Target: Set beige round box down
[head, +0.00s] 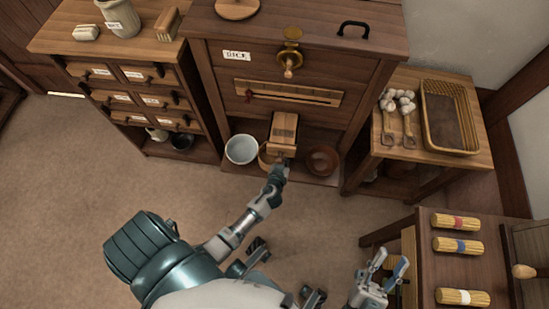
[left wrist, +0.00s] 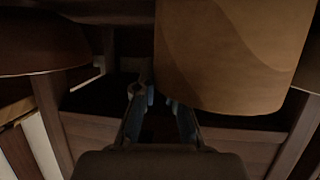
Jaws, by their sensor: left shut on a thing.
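The beige round box (left wrist: 235,50) fills the upper right of the left wrist view, as a smooth tan curved wall. In the head view only a sliver of it (head: 264,158) shows, on the lower shelf under the wooden spout, left of my left gripper. My left gripper (head: 279,168) reaches into the low opening of the rice cabinet. Its blue fingers (left wrist: 161,105) are at the box's edge and shut on it; the contact is partly hidden. I cannot tell whether the box rests on the shelf. My right gripper (head: 384,270) is open and empty at the lower right.
A white bowl (head: 241,149) stands left of the box and a brown bowl (head: 323,160) right of my left gripper, both close. The wooden spout (head: 284,130) hangs just above. A side table with a wicker tray (head: 451,117) stands right.

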